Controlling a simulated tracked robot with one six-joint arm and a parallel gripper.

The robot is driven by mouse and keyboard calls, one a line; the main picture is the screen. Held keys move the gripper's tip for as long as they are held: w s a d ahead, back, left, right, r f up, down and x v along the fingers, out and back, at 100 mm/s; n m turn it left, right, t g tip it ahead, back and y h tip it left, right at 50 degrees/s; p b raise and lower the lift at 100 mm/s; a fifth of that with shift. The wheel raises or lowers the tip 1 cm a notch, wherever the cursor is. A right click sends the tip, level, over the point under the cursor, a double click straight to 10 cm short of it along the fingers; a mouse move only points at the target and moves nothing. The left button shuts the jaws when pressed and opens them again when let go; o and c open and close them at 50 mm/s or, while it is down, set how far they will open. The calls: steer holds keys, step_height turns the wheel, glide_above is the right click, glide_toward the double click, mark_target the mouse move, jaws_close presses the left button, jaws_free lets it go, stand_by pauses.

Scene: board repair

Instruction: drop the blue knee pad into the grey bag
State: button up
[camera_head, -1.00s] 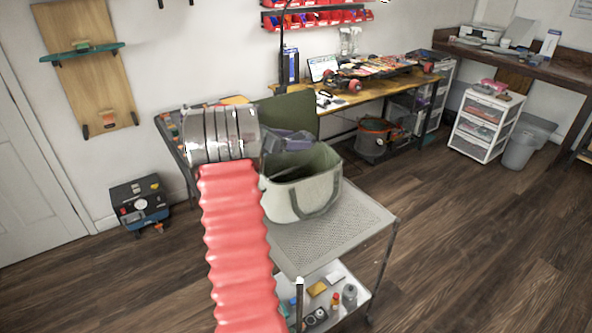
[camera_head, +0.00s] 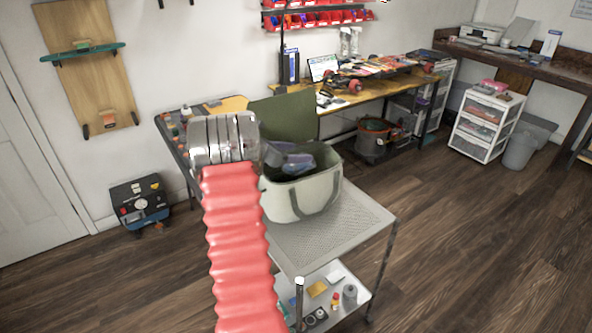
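The grey bag (camera_head: 300,200) stands upright on the top shelf of a wheeled cart, its mouth open and its green-grey lid flap (camera_head: 285,118) raised at the back. A dark blue knee pad (camera_head: 299,162) shows at the bag's mouth, its lower part hidden by the front rim. My gripper (camera_head: 279,154) is at the left side of the mouth, right beside the pad. My red-sleeved arm and metal wrist hide part of it. The fingertips are too small and dark to show whether they hold the pad.
The cart's mesh top (camera_head: 345,225) is clear right of the bag; its lower shelf (camera_head: 335,292) holds small bottles and parts. A workbench (camera_head: 365,97) with a laptop and skateboard parts stands behind. Open wooden floor lies to the right.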

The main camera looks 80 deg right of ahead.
steer(key=o, duration=0.4)
steer(key=shift+c, duration=0.2)
steer(key=v, duration=1.3)
steer(key=shift+w+a, duration=0.2)
steer(key=shift+a, duration=0.1)
steer(key=shift+r, duration=0.15)
stand_by(0.3)
